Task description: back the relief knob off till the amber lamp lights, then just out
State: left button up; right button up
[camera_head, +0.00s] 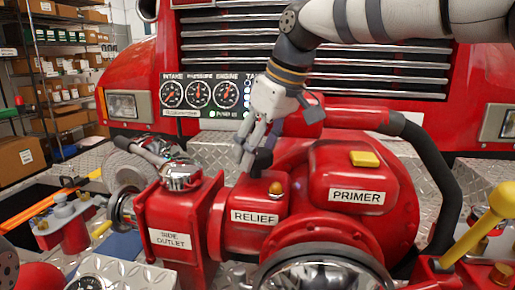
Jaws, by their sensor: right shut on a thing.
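The red relief housing (245,236) carries a RELIEF label and sits mid-frame on the red pump. The relief knob (263,161) is a dark knob on its top, partly hidden by my fingers. My right gripper (254,158) reaches down from the upper right and is shut on the knob. The amber lamp (276,187) is a small dome just in front of the knob, on the same housing; I cannot clearly tell whether it glows. My left gripper is not in view.
A gauge panel (203,94) stands behind, with a small green light. The PRIMER box (349,174) with a yellow button is to the right. The SIDE OUTLET block (175,225) and a chrome fitting stand close left. A black hose (433,165) curves at right.

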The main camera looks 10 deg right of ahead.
jog(key=o, duration=1.2)
jog(key=shift+c, duration=0.2)
jog(key=v, duration=1.2)
